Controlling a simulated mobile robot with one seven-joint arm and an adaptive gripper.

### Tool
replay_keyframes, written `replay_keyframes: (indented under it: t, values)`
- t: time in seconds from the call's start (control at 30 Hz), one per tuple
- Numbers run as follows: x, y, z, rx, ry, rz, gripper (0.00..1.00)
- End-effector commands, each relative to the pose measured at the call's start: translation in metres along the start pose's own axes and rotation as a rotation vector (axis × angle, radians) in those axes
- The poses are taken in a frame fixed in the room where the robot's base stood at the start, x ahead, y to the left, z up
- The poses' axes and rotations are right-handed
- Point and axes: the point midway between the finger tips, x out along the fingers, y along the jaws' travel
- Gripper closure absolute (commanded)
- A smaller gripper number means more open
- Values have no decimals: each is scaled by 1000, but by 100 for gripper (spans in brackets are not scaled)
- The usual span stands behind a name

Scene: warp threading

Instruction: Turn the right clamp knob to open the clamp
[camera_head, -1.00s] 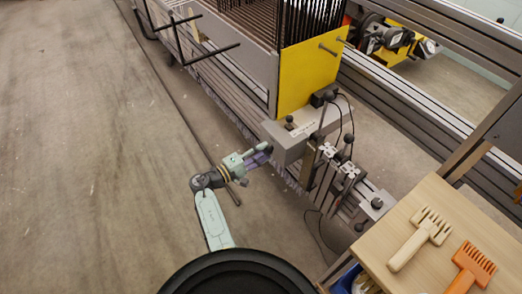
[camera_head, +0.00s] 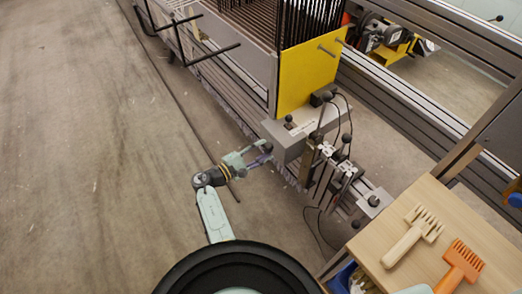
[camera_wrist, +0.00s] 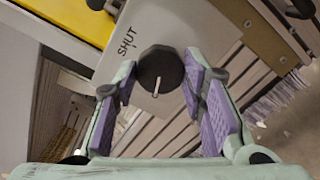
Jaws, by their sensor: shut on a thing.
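The clamp knob (camera_wrist: 160,70) is round and black with a white pointer line, which points downward in the wrist view. It sits on a grey housing (camera_wrist: 185,25) beside the printed word SHUT. My gripper (camera_wrist: 158,80) has its purple-padded fingers on either side of the knob and is shut on it. The right fingertip touches the knob's edge; contact at the left fingertip is harder to see. In the head view, my gripper (camera_head: 262,153) reaches the near end of the grey clamp housing (camera_head: 285,145), with the knob mostly hidden there.
A yellow end plate (camera_head: 305,80) rises behind the housing. Levers with black balls (camera_head: 346,138) stand to its right. A wooden table (camera_head: 450,205) with a pale comb (camera_head: 412,235) and an orange comb (camera_head: 460,265) is at lower right. The floor at left is clear.

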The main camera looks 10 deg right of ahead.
Motion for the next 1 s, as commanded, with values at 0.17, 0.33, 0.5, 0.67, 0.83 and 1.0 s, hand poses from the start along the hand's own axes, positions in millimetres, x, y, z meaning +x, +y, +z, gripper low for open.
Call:
replay_keyframes:
  t: [0.17, 0.33, 0.5, 0.67, 0.83, 1.0]
  values:
    - [-1, 0, 0, -1, 0, 0, 90]
    - [-1, 0, 0, 0, 1, 0, 59]
    - [0, 0, 0, 1, 1, 0, 48]
    - [0, 0, 0, 1, 0, 0, 42]
    - [0, 0, 0, 1, 0, 0, 42]
    - [-10, 0, -1, 1, 2, 2, 42]
